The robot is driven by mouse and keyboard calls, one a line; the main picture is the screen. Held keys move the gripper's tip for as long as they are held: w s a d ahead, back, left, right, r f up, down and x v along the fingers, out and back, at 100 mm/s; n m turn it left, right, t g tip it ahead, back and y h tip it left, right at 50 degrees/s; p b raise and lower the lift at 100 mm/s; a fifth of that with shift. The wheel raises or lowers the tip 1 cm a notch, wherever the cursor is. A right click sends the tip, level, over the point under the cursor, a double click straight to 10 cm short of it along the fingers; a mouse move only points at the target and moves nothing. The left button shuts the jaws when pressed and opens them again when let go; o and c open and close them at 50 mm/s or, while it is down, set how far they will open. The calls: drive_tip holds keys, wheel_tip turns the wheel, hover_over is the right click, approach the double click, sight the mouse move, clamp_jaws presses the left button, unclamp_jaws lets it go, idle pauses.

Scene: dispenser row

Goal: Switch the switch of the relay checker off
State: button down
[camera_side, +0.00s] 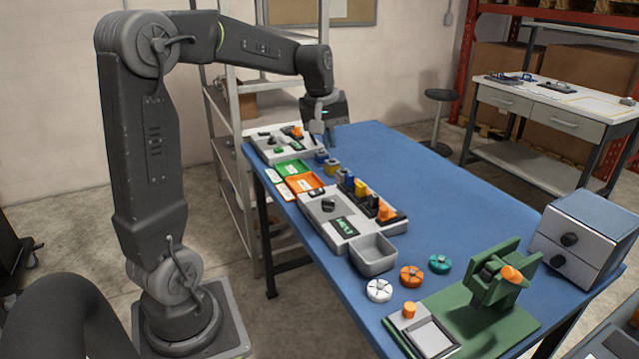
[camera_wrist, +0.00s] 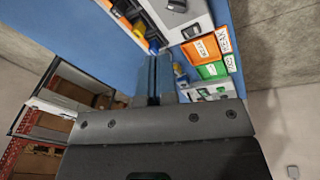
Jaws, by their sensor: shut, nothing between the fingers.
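My gripper (camera_side: 317,138) is shut and empty, over the far end of the blue table. In the wrist view its closed fingers (camera_wrist: 156,64) point up the picture. Two grey panel devices could be the relay checker; I cannot read a label on either. The far device (camera_side: 283,143) has a dark knob, a green part and an orange part, and lies close below my gripper. The middle device (camera_side: 335,213) has a black knob (camera_side: 328,205) and a green display (camera_side: 344,227). It also shows in the wrist view (camera_wrist: 190,25). Switch positions are too small to tell.
Green (camera_side: 293,168) and orange (camera_side: 303,183) trays lie between the devices, with several small blue and yellow parts beside them. A grey bin (camera_side: 373,254), round knobs (camera_side: 411,276), a green fixture (camera_side: 492,278) and a drawer box (camera_side: 590,240) stand nearer. The table's right middle is clear.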

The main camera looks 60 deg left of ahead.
sight(321, 190)
drive_tip(key=w+a+f+n, duration=0.1)
drive_tip(key=a+f+n, duration=0.3)
drive_tip(key=a, duration=0.7)
drive_tip(key=shift+n+g+h, duration=0.3)
drive_tip(key=shift+g, duration=0.1)
drive_tip(key=shift+w+a+f, duration=0.1)
drive_tip(key=f, duration=0.4)
drive_tip(key=w+f, duration=0.1)
drive_tip(key=f, duration=0.4)
drive_tip(key=w+f, duration=0.1)
drive_tip(key=f, duration=0.3)
drive_tip(key=shift+f, duration=0.4)
